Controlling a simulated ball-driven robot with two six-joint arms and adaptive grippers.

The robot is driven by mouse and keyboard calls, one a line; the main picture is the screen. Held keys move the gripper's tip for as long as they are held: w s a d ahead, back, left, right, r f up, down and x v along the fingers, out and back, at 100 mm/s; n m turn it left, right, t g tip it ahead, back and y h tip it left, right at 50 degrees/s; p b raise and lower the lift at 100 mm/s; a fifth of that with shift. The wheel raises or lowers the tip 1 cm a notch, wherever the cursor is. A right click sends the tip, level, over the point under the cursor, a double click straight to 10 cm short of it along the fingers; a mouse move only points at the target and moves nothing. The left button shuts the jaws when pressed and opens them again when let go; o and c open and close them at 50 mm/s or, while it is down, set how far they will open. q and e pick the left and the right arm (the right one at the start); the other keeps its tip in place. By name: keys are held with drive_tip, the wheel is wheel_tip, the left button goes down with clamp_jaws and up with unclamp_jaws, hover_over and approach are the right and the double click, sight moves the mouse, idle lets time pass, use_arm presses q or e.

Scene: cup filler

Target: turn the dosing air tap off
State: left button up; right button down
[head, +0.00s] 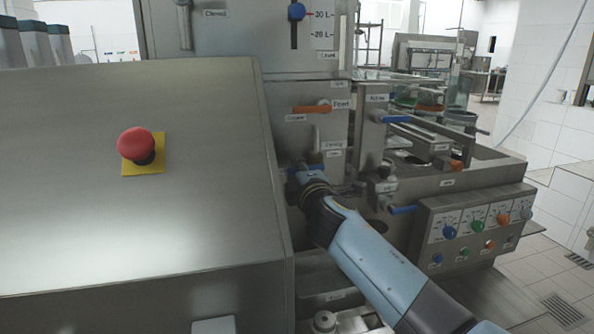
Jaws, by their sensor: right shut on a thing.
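My right gripper (300,176) reaches in from the lower right to the front of the steel filler, below a small plate with two labels. It is shut on a tap handle, which the gripper mostly hides. I cannot read the labels well enough to tell which tap is the dosing air tap. An orange lever (312,109) lies level above the gripper, apart from it. A blue lever (397,119) sticks out to the right at the upper right, and another blue lever (402,210) is lower down. My left gripper is not in view.
A large steel cabinet (200,215) with a red emergency button (137,145) on a yellow plate stands close on the left. A control box (475,228) with coloured knobs is at the right. Stacked cups (457,97) stand behind. The floor at the far right is clear.

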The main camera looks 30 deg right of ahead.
drive_tip(key=shift+s+f, duration=0.1)
drive_tip(key=shift+f, duration=0.25)
drive_tip(key=c, duration=1.3)
unclamp_jaws()
drive_tip(key=shift+r, duration=0.1)
drive_tip(key=shift+c, duration=0.2)
drive_tip(key=shift+o, duration=0.3)
drive_tip(key=shift+r, duration=0.1)
drive_tip(key=v, duration=1.2)
